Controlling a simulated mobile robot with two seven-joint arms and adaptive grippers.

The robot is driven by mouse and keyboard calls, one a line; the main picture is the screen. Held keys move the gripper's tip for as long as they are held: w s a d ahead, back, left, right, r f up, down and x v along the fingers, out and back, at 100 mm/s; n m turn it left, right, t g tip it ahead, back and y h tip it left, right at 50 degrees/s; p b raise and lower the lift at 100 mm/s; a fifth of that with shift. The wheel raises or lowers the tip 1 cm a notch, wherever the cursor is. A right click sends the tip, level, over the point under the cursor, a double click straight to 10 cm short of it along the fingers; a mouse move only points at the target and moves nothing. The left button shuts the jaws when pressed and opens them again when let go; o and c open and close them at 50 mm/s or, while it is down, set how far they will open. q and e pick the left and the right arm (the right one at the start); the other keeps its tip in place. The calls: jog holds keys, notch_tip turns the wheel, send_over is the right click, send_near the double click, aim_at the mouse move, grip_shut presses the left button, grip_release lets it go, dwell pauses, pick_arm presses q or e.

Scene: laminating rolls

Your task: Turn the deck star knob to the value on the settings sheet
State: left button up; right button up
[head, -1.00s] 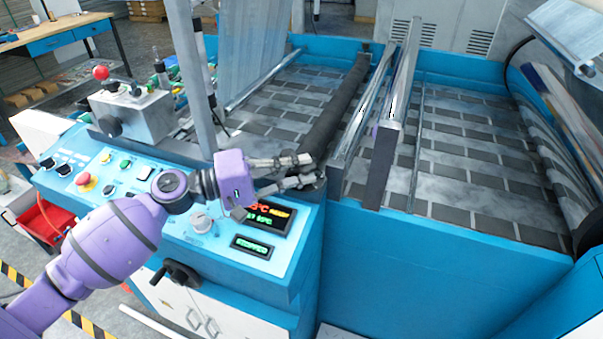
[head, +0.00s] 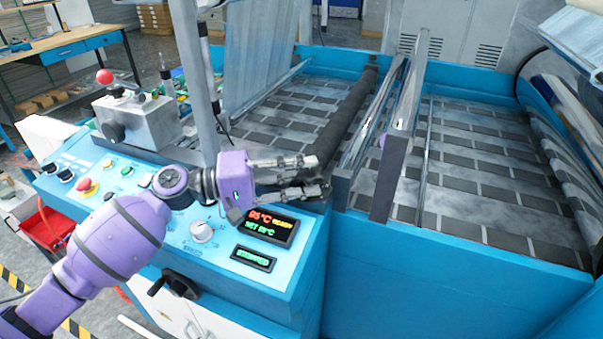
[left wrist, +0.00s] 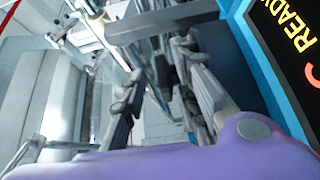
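A pale round knob (head: 202,232) stands on the blue console deck (head: 190,257), left of the temperature display. A black knob with a handle (head: 175,281) sits on the console's front face. I cannot tell a star shape on either. My left gripper (head: 320,176) is open and empty, above the console's right rear edge, beyond the display and apart from both knobs. In the left wrist view its two fingers (left wrist: 160,95) are spread with nothing between them. My right gripper is not in view. I make out no settings sheet.
The temperature display (head: 268,226) reads 85°C READY, and a smaller display (head: 254,259) reads STOPPED. A red-topped grey box (head: 137,117) and an upright post (head: 193,80) stand behind the deck. Buttons (head: 84,184) lie left. Rollers (head: 345,115) lie right.

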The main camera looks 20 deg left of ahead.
pick_arm(q)
jog(key=shift+f, duration=0.1)
jog(key=shift+a, duration=0.1)
jog(key=v, duration=1.2)
